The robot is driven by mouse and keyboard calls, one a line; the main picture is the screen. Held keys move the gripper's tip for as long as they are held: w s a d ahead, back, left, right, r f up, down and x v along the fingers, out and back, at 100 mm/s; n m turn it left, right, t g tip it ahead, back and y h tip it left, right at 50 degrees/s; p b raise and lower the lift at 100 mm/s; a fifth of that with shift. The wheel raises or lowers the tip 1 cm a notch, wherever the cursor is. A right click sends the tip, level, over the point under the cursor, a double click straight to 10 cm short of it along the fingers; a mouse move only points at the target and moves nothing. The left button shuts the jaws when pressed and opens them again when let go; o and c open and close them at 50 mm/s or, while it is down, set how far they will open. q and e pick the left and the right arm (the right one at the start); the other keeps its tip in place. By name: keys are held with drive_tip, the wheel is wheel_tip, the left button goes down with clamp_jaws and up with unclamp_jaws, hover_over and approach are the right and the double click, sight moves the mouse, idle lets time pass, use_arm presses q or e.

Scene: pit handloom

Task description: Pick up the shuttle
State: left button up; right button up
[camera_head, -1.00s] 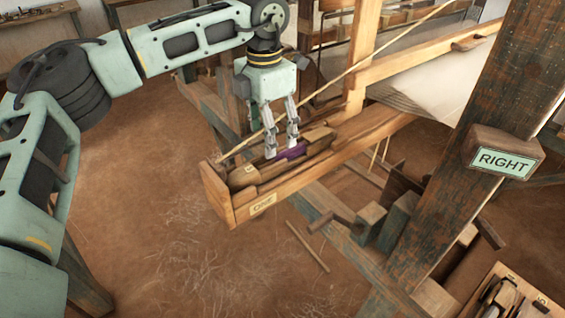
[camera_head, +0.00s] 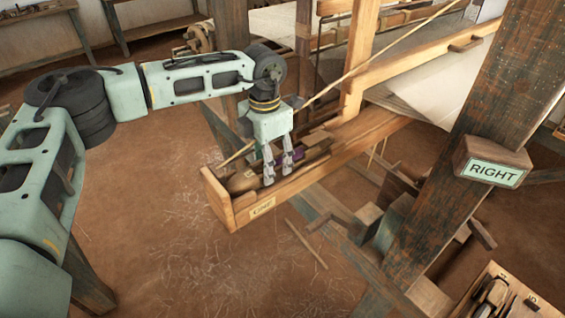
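The shuttle (camera_head: 242,182) is a brown wooden piece with purple yarn in its middle. It lies lengthwise in the open wooden box labelled ONE (camera_head: 228,213) at the end of the loom beam. My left gripper (camera_head: 278,180) points down at the box, its two fingers apart with a visible gap. The fingers cover part of the shuttle's middle, with some purple showing beside them. I cannot tell whether they touch the shuttle or straddle it. My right gripper is out of view.
A thin wooden stick (camera_head: 330,89) slants over the box. A thick post with a RIGHT sign (camera_head: 492,172) stands to the right, with loom timbers beneath. A tray (camera_head: 512,300) of tools is at lower right. The earthen floor (camera_head: 170,200) left of the box is open.

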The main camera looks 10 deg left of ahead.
use_arm(q)
drive_tip(key=shift+r, duration=0.1)
drive_tip(key=c, duration=1)
